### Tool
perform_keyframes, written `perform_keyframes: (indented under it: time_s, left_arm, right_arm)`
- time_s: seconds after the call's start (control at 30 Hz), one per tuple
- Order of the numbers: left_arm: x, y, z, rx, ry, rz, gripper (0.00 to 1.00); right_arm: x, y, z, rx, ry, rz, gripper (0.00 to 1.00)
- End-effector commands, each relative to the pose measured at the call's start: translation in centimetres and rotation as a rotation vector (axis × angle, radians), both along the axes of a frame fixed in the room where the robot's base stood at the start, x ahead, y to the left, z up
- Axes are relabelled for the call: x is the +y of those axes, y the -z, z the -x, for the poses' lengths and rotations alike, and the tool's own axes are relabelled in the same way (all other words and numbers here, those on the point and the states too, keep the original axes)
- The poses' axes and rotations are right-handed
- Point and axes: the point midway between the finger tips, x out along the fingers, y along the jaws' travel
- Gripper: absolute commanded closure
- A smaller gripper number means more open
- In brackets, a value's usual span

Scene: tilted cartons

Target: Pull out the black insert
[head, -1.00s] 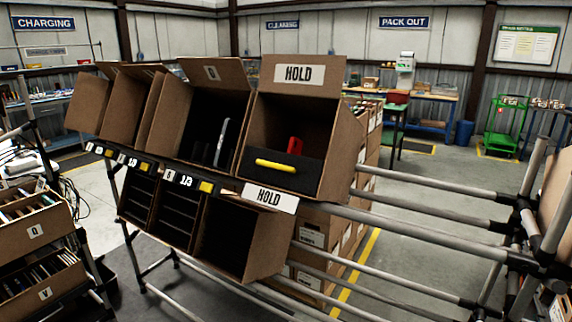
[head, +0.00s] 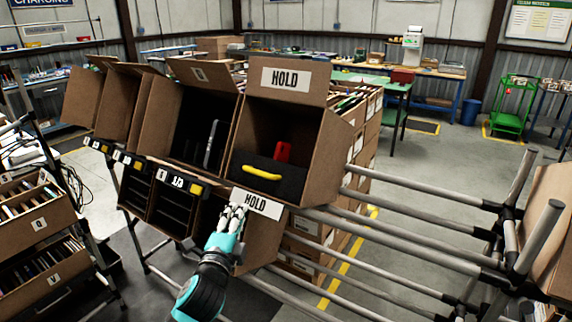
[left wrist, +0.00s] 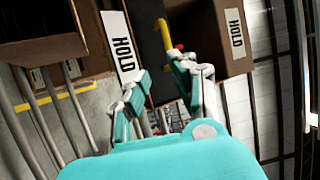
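The black insert (head: 287,186) sits low in the mouth of the tilted carton (head: 325,165) with the HOLD flap. Its yellow handle (head: 261,173) runs across its front. A red object (head: 283,152) stands behind it. In the left wrist view the yellow handle (left wrist: 165,33) shows just beyond the fingertips. My left gripper (head: 233,210) is empty, below and in front of the insert, by the left end of the HOLD rail label (head: 262,205). In the left wrist view its fingers (left wrist: 158,66) are spread apart and do not touch the handle. My right gripper is not in view.
A neighbouring carton (head: 190,120) holds a thin grey item. Lower cartons hang under the label rail, partly behind my left arm. Grey rack tubes (head: 420,245) stretch to the right. Open floor (head: 425,175) lies beyond them.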

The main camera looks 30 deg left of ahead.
Motion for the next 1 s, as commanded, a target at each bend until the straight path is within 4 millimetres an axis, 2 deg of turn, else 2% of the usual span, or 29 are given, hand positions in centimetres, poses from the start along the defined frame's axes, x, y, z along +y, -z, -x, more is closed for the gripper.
perform_keyframes:
  time_s: [0.07, 0.27, 0.8, 1.0]
  left_arm:
    - [0.1, -1.2, 0.1, -0.015, -0.004, -0.017, 0.75]
    - [0.8, -1.7, -2.1, -0.018, -0.004, -0.021, 0.75]
    - [4.3, -2.6, -13.0, -0.016, -0.003, -0.015, 0.75]
    - [5.1, -2.6, -15.5, -0.017, -0.002, -0.016, 0.75]
  right_arm:
    - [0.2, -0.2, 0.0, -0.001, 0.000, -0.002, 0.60]
    - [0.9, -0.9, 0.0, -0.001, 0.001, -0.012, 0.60]
    - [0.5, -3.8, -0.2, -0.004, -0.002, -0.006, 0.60]
    - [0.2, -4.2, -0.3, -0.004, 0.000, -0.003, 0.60]
